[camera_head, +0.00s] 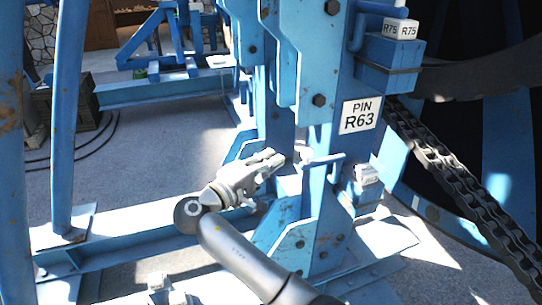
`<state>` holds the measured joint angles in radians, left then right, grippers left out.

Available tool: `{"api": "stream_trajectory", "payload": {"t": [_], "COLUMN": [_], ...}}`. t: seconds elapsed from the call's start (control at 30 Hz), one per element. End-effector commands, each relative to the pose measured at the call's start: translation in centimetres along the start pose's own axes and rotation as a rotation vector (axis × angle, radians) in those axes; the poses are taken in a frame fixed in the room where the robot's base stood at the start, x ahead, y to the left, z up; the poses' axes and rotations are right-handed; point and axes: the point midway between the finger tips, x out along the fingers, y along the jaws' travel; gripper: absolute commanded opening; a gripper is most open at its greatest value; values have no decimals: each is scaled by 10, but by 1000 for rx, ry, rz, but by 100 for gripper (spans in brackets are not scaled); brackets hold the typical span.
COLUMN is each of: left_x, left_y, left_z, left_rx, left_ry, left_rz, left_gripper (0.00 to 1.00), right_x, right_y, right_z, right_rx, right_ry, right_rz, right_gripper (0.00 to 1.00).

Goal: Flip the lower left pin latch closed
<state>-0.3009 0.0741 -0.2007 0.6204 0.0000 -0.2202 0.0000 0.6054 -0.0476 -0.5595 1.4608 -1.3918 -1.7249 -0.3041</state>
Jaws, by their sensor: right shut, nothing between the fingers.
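A blue pin latch handle (326,160) sticks out sideways from the blue steel post, below the white "PIN R63" sign (361,116). Its pale left end is close to my right gripper (282,158). The gripper is shut and empty, with its fingertips just left of the handle. I cannot tell whether they touch it. My right arm comes up from the bottom and bends at a dark joint, partly covering the lower blue frame. I cannot clearly tell the latch's exact position. My left gripper is out of view.
Blue bolted plates (312,60) rise behind and above the gripper. A heavy chain (460,180) runs down the right side. White blocks marked R75 (399,29) sit at the upper right. A blue beam (120,255) crosses the lower left. Open concrete floor (130,180) lies to the left.

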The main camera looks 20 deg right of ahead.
Motion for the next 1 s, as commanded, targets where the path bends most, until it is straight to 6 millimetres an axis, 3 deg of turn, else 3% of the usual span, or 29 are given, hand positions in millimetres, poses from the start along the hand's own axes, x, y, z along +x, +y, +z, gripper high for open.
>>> {"api": "stream_trajectory", "payload": {"t": [0.2,0.4,1.0], "left_x": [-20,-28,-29], "left_y": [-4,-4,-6], "left_z": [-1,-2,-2], "left_rx": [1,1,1], "left_ry": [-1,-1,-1], "left_rz": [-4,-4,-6], "left_gripper": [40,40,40], "right_x": [43,67,73], "right_y": [4,2,0], "right_z": [0,0,0], "right_rx": [-4,-2,-1], "right_ry": [-2,-1,12], "right_rz": [3,2,-2], "right_gripper": [0,0,0]}}
